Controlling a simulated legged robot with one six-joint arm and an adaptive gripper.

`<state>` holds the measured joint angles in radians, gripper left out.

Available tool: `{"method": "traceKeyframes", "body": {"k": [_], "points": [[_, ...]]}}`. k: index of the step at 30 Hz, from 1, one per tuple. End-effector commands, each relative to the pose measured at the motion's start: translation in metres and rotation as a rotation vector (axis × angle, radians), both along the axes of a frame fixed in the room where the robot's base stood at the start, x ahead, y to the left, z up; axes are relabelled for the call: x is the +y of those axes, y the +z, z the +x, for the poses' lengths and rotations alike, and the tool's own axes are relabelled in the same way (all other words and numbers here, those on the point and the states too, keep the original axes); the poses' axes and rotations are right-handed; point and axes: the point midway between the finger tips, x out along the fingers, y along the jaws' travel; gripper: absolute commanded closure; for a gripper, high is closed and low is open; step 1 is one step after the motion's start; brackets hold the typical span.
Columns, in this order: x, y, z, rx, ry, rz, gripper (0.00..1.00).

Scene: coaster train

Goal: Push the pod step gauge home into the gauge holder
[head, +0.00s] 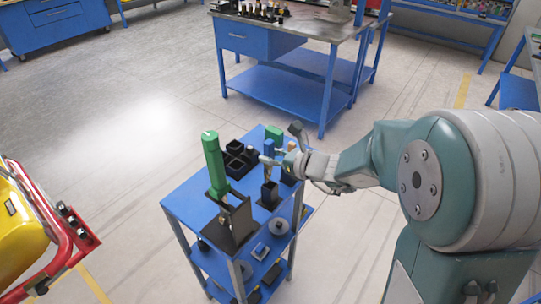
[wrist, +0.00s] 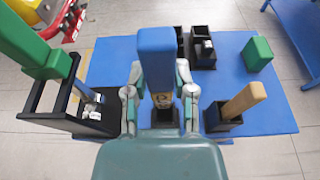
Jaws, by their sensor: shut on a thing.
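The pod step gauge appears to be the upright piece with a blue upper part (head: 268,147) and a tan lower part; it also shows in the wrist view (wrist: 157,62). My gripper (head: 274,160) is shut on it, with one finger on each side in the wrist view (wrist: 160,95). The gauge holder appears to be the small black square socket (head: 270,194) under it, also in the wrist view (wrist: 165,118). The tan lower end is at the socket's mouth; how deep it sits is hidden by the walls and fingers.
A tall green piece (head: 213,165) stands in a larger black holder (head: 232,226) to the left. A tan block (wrist: 245,99) stands in another black socket (wrist: 222,119) to the right. Black bins (head: 240,157) and a green block (wrist: 257,54) sit behind on the blue cart top (head: 188,203).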

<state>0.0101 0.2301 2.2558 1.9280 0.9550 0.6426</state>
Motion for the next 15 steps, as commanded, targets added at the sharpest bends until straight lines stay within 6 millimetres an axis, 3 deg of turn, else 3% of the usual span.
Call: {"method": "traceKeyframes", "body": {"k": [15], "points": [[0.0001, -0.0066, 0.0003, 0.000, 0.001, 0.000, 1.00]]}}
